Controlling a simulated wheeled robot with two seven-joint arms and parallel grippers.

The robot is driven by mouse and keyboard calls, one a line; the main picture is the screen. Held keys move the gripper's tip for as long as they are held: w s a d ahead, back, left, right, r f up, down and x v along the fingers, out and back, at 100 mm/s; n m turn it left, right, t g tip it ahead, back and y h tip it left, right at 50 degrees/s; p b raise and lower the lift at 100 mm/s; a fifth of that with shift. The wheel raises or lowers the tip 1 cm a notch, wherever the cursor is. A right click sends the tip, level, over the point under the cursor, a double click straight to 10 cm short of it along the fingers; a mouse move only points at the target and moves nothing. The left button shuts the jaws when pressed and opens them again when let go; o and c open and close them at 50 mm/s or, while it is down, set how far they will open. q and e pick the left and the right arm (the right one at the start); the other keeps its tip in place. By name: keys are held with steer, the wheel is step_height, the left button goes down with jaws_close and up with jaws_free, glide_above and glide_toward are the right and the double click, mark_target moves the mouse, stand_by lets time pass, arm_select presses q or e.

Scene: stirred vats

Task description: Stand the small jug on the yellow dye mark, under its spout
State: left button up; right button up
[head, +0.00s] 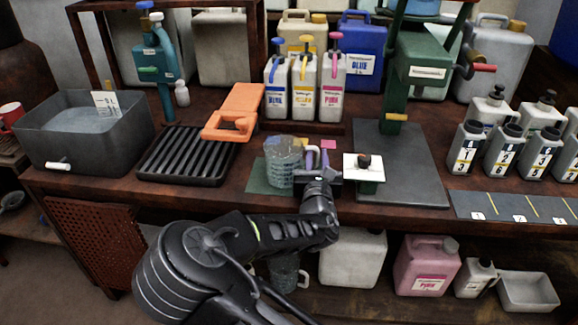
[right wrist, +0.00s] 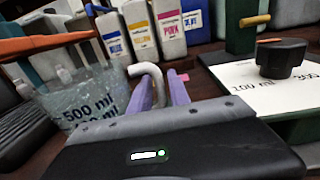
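The small jug (head: 283,162) is a clear, grey-tinted measuring jug. It is upright at a dark green mat (head: 262,181) near the bench's front edge; I cannot tell whether it touches the mat. In the right wrist view the jug (right wrist: 84,103) shows "500 ml" and a pale curved handle (right wrist: 150,72). My right gripper (head: 319,160) is on the jug's right side, its purple fingers close together with the handle between them. Pump bottles stand behind: blue (head: 276,90), yellow (head: 303,88) and pink (head: 331,88). I cannot make out the yellow mark. My left gripper is not in view.
A pink square (head: 328,144) lies behind my fingers. A white-topped box with a black knob (head: 363,167) stands close right of my gripper. A black rack (head: 185,156) and orange item (head: 234,112) are left. A green press (head: 400,75) and numbered bottles stand right.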

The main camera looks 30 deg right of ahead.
steer(key=shift+c, duration=0.5)
jaws_close()
stand_by(1.4)
